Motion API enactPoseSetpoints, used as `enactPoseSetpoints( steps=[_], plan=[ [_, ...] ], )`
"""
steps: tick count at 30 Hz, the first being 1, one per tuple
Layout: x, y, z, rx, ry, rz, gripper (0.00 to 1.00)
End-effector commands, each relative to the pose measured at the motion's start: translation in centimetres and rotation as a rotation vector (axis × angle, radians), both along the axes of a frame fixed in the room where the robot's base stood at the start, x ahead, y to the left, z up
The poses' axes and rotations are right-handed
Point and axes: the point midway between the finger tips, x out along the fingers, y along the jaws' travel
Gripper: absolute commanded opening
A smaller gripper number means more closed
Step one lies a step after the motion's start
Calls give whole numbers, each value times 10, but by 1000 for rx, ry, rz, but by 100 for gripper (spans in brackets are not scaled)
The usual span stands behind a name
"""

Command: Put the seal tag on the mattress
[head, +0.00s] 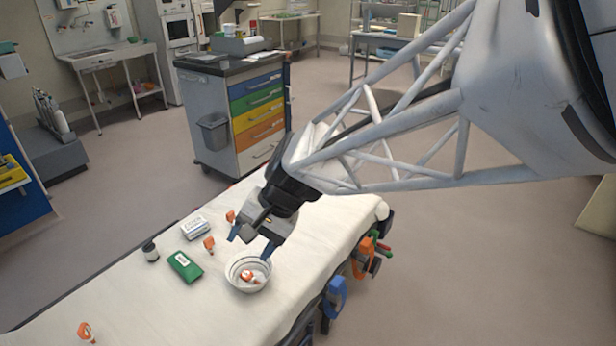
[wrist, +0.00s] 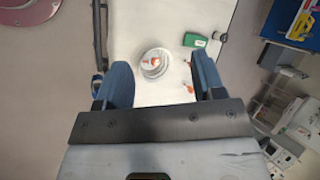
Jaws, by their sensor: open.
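The mattress (head: 318,232) is white and lies across the lower part of the head view. A white bowl (head: 238,287) stands on it near its right edge. An orange and white seal tag (head: 248,276) lies in the bowl; I cannot tell whether there is more than one. Other orange tags lie on the mattress: one (head: 209,243) left of the bowl, one (head: 230,216) behind that, one (head: 86,331) at lower left. My gripper (head: 250,242) is open and empty, above the mattress close behind the bowl. The wrist view shows the bowl (wrist: 145,73) between the fingers (wrist: 165,82).
A green packet (head: 185,267), a white box (head: 195,228) and a small dark-topped bottle (head: 151,251) sit on the mattress left of the bowl. Coloured clips (head: 336,296) hang along its right side. The mattress right of my gripper is bare. A drawer cart (head: 240,115) stands behind.

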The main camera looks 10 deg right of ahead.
Motion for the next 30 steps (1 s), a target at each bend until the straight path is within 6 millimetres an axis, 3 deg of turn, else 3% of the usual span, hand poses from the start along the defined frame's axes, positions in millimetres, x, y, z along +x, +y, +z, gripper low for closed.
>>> enactPoseSetpoints(
  steps=[1,9,15,21,30],
  plan=[
    [-10,-21,8,-39,-41,19,63],
    [-64,-119,33,-302,-220,141,63],
    [-102,-175,44,-487,-303,210,63],
    [-122,-202,48,-586,-335,245,63],
    [-125,-205,49,-603,-339,251,63]
  ],
)
